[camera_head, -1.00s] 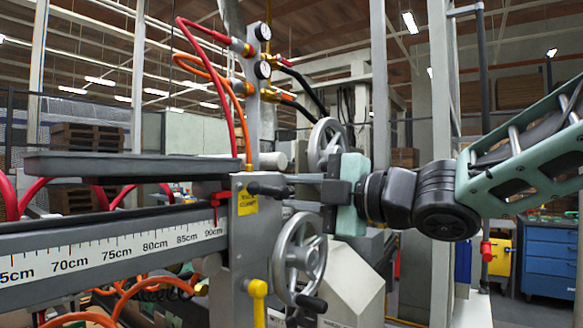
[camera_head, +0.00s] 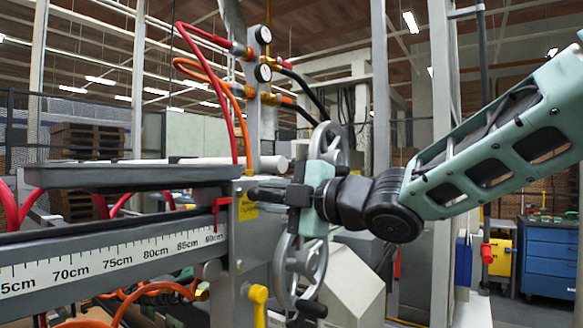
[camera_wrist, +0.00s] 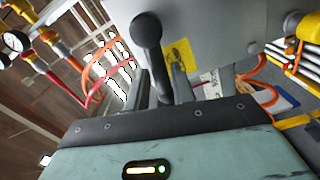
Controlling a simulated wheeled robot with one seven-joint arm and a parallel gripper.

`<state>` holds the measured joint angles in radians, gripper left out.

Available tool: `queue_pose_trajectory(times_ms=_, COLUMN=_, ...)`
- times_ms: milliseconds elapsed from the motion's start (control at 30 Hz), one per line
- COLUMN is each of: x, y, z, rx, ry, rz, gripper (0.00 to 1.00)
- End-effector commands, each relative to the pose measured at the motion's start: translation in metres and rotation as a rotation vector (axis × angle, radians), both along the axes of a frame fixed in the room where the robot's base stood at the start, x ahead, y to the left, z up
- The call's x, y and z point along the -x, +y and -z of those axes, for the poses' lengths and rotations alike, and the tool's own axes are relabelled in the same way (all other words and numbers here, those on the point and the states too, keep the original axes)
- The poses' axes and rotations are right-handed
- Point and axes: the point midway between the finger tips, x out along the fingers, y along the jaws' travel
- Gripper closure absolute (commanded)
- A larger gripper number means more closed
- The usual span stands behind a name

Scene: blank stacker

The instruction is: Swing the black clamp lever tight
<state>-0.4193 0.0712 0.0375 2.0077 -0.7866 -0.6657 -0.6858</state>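The black clamp lever (camera_head: 264,193) sticks out from the grey upright of the machine, by a yellow label. Its round knob and shaft (camera_wrist: 148,32) show large in the wrist view. My gripper (camera_head: 290,194) is at the lever, its dark fingers level with it, in front of the metal handwheels. In the wrist view my fingers (camera_wrist: 161,85) stand close on either side of the lever shaft. I cannot tell whether they touch it. The lever's pivot end is hidden.
A spoked handwheel (camera_head: 300,262) with a black handle is just below my gripper, and another (camera_head: 330,150) is behind it. A yellow knob (camera_head: 258,295) is lower left. The ruled beam (camera_head: 120,255) extends left. Red and orange hoses hang above.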

Motion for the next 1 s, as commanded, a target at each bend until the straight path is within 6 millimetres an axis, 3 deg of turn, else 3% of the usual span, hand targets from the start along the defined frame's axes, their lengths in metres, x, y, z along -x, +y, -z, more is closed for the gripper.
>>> queue_pose_trajectory(times_ms=1000, x=-0.005, y=-0.005, z=-0.021, rx=-0.206, ry=0.263, rz=0.001, gripper=0.75)
